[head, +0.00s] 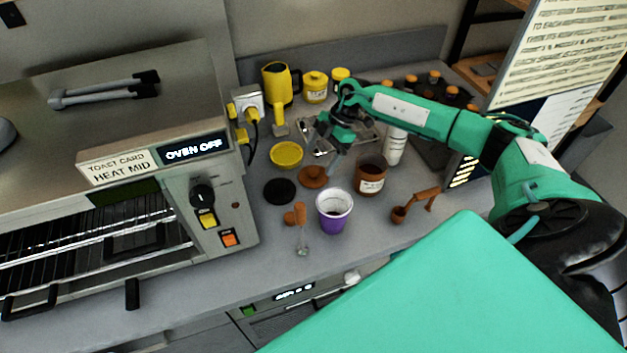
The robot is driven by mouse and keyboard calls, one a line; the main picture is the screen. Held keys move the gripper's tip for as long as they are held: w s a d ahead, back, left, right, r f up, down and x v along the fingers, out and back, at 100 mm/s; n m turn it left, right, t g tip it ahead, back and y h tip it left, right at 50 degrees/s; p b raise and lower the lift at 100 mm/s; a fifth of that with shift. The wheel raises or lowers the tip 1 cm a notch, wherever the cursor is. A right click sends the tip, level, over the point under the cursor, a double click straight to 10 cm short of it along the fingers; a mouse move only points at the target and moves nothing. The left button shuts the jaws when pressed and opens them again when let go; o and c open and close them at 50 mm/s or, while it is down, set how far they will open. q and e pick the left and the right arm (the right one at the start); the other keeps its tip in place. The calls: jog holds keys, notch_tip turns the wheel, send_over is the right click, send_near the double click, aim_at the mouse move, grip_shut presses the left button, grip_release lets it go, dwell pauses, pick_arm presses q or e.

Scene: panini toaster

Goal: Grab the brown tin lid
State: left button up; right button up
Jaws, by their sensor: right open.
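The brown lid (313,177) lies flat on the grey counter, with a raised knob in its middle. A brown tin (371,178) with a pale label stands just to its right, open at the top. My right gripper (334,157) hangs over the counter just above and behind the brown lid, pointing down. It is open, and I see nothing held in it. One finger comes close to the lid's right edge; I cannot tell whether they touch. My left gripper is not in view.
A yellow lid (286,154) and a black lid (279,192) lie left of the brown lid. A purple cup (334,211), a brown scoop (400,213) and another brown-handled tool (299,219) are in front.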

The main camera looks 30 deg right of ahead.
aim_at(317, 169)
jog(key=shift+f, duration=0.15)
jog(key=f+b, duration=0.2)
jog(key=a+f+b, duration=0.1)
jog(key=f+b, duration=0.1)
jog(key=shift+s+f, duration=0.2)
jog(key=shift+a+f+b, duration=0.2)
jog(key=shift+a+b, duration=0.05)
jog(key=shift+b, duration=0.05)
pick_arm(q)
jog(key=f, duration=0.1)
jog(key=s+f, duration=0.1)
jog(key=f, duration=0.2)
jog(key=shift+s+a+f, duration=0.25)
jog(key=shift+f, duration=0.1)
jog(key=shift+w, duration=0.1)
pick_arm(e)
jog(key=c, duration=0.7)
